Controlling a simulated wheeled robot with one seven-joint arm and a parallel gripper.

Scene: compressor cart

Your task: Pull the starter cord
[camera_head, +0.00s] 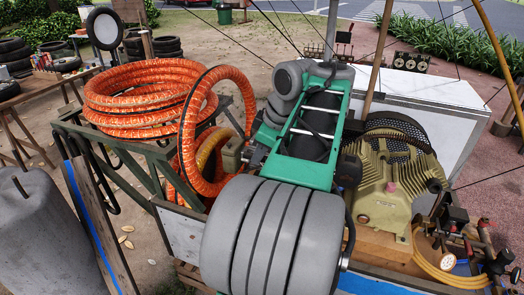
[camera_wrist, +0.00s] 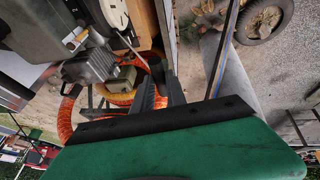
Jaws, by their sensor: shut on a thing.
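My gripper (camera_wrist: 161,82) shows in the wrist view as two dark fingers close together beyond my green wrist housing. A thin line, seemingly the starter cord (camera_wrist: 130,48), runs from beside a pale round cover (camera_wrist: 113,13) towards the fingertips. The fingers are shut on its end; the grip itself is too small and dark to make out. A grey finned engine (camera_wrist: 92,66) lies left of the fingers, with a beige box (camera_wrist: 121,80) next to it. In the head view my green and grey arm hides the gripper and the cord.
Coiled orange hose (camera_head: 150,95) lies on the cart's left, and one loop hangs beside my arm. An olive compressor (camera_head: 395,185) stands right of my arm, with gauges and valves (camera_head: 455,235) beyond. A grey tank (camera_head: 45,235) is at the left; open ground lies behind.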

